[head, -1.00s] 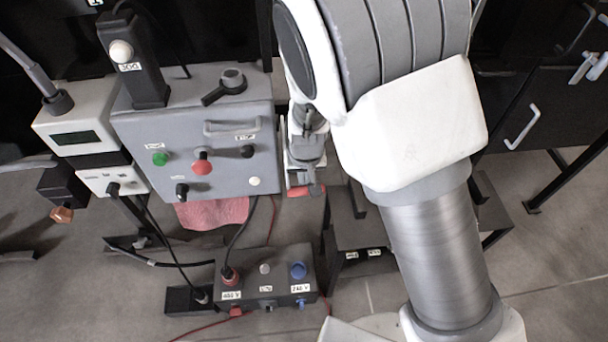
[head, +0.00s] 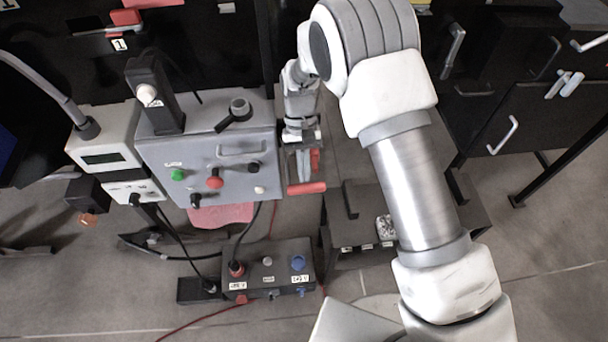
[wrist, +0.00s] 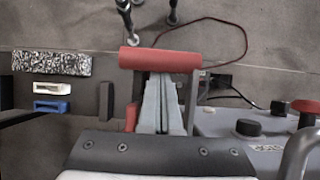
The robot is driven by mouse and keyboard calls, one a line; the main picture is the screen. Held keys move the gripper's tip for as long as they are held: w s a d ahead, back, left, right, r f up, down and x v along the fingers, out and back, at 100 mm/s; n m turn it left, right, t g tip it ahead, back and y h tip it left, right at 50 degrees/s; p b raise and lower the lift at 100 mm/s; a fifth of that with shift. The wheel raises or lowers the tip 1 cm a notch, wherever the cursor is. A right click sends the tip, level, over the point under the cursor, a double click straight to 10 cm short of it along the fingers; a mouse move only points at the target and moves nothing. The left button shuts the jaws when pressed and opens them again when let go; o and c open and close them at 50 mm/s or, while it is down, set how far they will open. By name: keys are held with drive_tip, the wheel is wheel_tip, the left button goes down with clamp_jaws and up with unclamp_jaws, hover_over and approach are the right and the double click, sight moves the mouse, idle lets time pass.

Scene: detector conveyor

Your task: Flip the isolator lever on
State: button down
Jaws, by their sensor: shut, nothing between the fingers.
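The isolator lever, a red bar handle (head: 306,188) on a grey arm, is at the right side of the grey control box (head: 205,150). In the wrist view the red handle (wrist: 160,60) lies across the picture just beyond my fingertips, with its grey arm along the right of the fingers. My gripper (head: 304,176) is shut and empty, pointing down at the handle from above. In the wrist view my gripper (wrist: 160,80) has its tips right at the bar's near edge; whether they touch it, I cannot tell. The lever's pivot is hidden.
The box front carries a green button (head: 178,174), a red knob (head: 214,182) and a metal handle (head: 242,150). A dark socket box (head: 265,272) with cables lies on the floor below. A low dark stand (head: 350,235) is right of the lever.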

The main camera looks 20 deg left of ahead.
drive_tip(key=p+v, duration=0.2)
drive_tip(key=v, duration=0.5)
drive_tip(key=shift+s+r, duration=0.2)
drive_tip(key=shift+r, duration=0.15)
drive_tip(key=shift+d, duration=0.1)
idle(0.7)
drive_tip(key=w+d+r, duration=0.2)
drive_tip(key=d+r, duration=0.9)
drive_tip(key=shift+d+b, duration=0.3)
drive_tip(key=shift+b, duration=0.1)
idle(0.3)
